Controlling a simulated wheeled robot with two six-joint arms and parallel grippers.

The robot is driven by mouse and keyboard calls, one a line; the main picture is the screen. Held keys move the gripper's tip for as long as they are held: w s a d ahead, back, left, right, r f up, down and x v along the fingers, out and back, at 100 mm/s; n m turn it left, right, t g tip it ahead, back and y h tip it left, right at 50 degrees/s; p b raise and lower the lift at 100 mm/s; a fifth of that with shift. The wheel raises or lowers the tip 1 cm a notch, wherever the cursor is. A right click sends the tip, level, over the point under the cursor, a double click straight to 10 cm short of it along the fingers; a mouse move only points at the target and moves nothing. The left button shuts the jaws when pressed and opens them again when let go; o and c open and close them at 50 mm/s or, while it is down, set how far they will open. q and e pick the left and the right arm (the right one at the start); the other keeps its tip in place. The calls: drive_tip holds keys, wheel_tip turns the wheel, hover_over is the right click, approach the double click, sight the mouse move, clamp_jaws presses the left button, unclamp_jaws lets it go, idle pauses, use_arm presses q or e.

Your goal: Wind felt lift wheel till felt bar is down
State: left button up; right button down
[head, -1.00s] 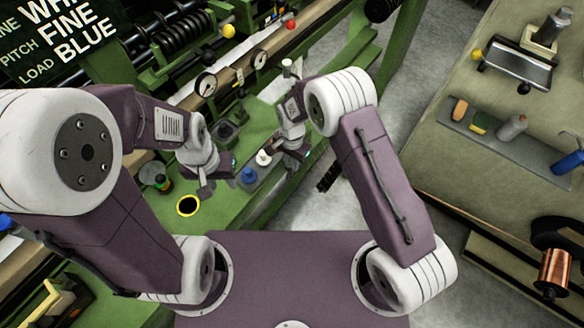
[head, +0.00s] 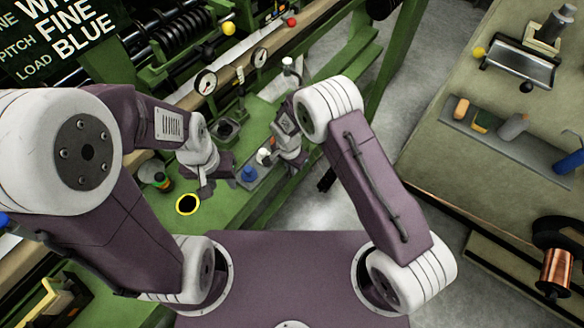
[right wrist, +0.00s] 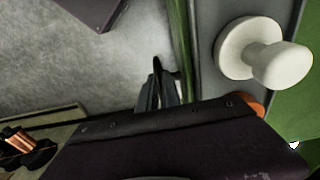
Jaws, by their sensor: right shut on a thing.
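My right gripper (head: 286,163) is low beside the green machine's near right edge, close to a white knob (head: 264,156). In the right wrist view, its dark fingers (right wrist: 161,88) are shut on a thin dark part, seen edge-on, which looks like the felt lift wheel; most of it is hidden. The white knob (right wrist: 265,52) stands to the right of the fingers, apart from them. My left gripper (head: 208,184) hangs over the green bench, and whether it is open is unclear. I cannot make out the felt bar for certain or tell its height.
Two dial gauges (head: 206,82) stand on the machine's rail. A side table with a grey tray (head: 484,133) stands at right, and a copper spool (head: 556,270) is below. Grey floor lies between.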

use_arm(q)
wheel_tip(320, 180, down, 10)
drive_tip(key=b, duration=0.9)
drive_tip(key=shift+d+f, duration=0.1)
use_arm(e)
drive_tip(key=shift+s+a+f+t+h, duration=0.2)
drive_tip(key=shift+f+t+h, duration=0.15)
drive_tip(key=shift+t, duration=0.2)
drive_tip(key=shift+s+a+f+t+h, duration=0.1)
drive_tip(key=shift+s+f+t+h, duration=0.1)
drive_tip(key=shift+t+h, duration=0.3)
use_arm(q)
drive_tip(key=shift+f+b, duration=0.4)
drive_tip(key=shift+b, duration=0.2)
use_arm(e)
drive_tip(key=shift+r+t, duration=0.25)
drive_tip(key=shift+r, duration=0.05)
use_arm(q)
drive_tip(key=shift+r, duration=0.1)
use_arm(e)
drive_tip(key=shift+r, duration=0.1)
drive_tip(key=c, duration=1.8)
unclamp_jaws()
